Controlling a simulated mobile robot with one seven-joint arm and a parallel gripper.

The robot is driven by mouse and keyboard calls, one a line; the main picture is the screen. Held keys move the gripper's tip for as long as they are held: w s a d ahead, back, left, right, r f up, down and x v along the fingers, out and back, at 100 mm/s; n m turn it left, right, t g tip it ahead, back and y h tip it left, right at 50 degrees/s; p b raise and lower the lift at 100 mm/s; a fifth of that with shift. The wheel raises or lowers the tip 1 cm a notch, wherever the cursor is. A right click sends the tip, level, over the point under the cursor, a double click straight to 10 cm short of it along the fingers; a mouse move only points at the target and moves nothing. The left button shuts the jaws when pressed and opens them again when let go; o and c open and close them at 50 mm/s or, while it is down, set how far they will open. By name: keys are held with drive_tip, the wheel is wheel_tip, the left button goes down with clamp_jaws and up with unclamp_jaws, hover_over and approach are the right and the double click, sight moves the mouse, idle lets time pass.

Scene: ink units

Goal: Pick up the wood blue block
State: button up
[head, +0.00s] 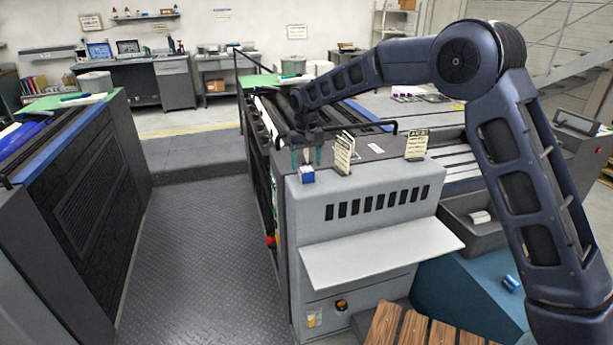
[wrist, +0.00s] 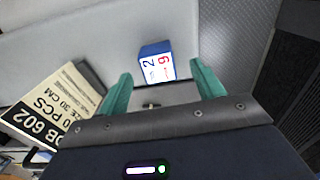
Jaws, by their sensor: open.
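The blue block (head: 307,175) sits on the front left corner of the grey machine's top. In the wrist view the block (wrist: 155,49) has a blue side and a white face with a blue 2 and a red 9. My gripper (head: 306,157) is above the block, pointing down. In the wrist view my gripper (wrist: 158,76) is open, its two green fingers apart with nothing between them. The block lies just past the fingertips, roughly centred between them. I cannot tell whether the fingers touch it.
A printed card (head: 343,153) stands right of the block, and it shows close to the left finger in the wrist view (wrist: 50,108). Another card (head: 416,144) stands farther right on the grey machine (head: 375,260). The machine's left edge drops to open floor (head: 200,250).

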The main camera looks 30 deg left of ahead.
sight(307, 169)
drive_tip(key=f, duration=0.5)
drive_tip(key=shift+w, duration=0.2)
drive_tip(key=shift+c, duration=0.2)
drive_tip(key=c, duration=1)
